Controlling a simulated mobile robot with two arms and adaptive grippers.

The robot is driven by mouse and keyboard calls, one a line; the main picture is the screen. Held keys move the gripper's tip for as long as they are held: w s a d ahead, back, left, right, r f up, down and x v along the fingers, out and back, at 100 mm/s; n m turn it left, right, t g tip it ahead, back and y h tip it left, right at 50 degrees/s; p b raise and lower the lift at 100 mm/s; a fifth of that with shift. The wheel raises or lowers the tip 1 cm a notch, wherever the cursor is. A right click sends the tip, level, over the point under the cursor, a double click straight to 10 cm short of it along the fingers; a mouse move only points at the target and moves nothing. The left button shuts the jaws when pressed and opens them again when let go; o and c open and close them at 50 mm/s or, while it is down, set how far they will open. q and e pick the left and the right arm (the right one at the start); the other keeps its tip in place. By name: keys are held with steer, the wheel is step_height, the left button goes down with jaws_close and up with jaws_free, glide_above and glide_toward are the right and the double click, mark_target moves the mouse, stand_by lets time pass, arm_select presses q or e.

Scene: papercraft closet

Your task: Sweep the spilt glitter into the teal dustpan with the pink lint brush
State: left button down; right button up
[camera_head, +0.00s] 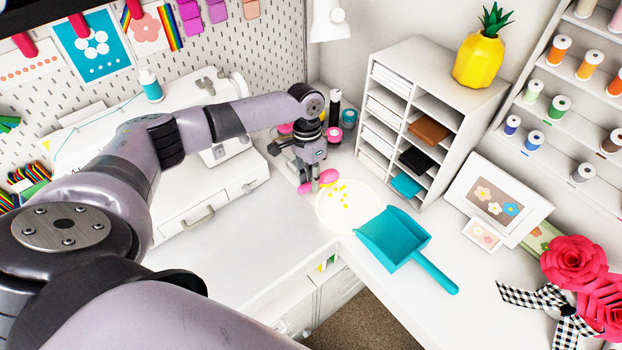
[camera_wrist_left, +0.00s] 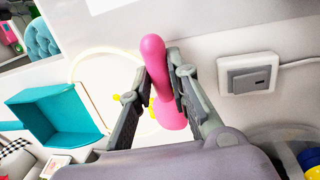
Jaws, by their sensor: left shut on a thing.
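My left gripper (camera_head: 306,166) is shut on the pink lint brush (camera_head: 328,177), which also shows between the fingers in the left wrist view (camera_wrist_left: 153,60). The brush is at the left edge of a pale round patch or mat (camera_head: 328,212). Several yellow bits of glitter (camera_head: 342,193) lie on that patch, just right of the brush. The teal dustpan (camera_head: 392,235) lies on the white desk right of the patch, its handle pointing to the lower right. The dustpan also shows at the left of the wrist view (camera_wrist_left: 45,112). My right gripper is not in view.
A white shelf unit (camera_head: 397,75) with a yellow pineapple (camera_head: 483,58) stands behind the glitter. A white sewing machine (camera_head: 215,150) is at left. Small jars (camera_head: 334,134) stand behind my gripper. Red paper flowers (camera_head: 575,263) and framed cards (camera_head: 497,200) are at right. The desk's inner corner edge is in front.

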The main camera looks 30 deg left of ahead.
arm_select(q)
steer(key=shift+f, duration=0.4)
steer(key=shift+s+d+r+p, duration=0.15)
steer(key=shift+s+d+p, duration=0.1)
steer(key=shift+d+p, duration=0.3)
steer(key=shift+s+d+r+p, duration=0.1)
steer(key=shift+s+d+p, duration=0.1)
steer(key=shift+d+p, duration=0.3)
steer(key=shift+s+d+p, duration=0.3)
steer(key=shift+d, duration=0.5)
steer(key=shift+s+d+f, duration=0.1)
steer(key=shift+s+d, duration=0.15)
steer(key=shift+d, duration=0.4)
steer(key=shift+s+d+f, duration=0.1)
steer(key=shift+s+d, duration=0.15)
steer(key=shift+d, duration=0.35)
steer(key=shift+s+d, duration=0.3)
steer(key=shift+d, duration=0.45)
steer(key=shift+s+d+f, duration=0.1)
steer(key=shift+s+d, duration=0.15)
steer(key=shift+d, duration=0.35)
steer(key=shift+s+d, duration=0.3)
steer(key=shift+d, duration=0.35)
steer(key=shift+s+d+f, duration=0.1)
steer(key=shift+s+d, duration=0.15)
steer(key=shift+d, duration=0.35)
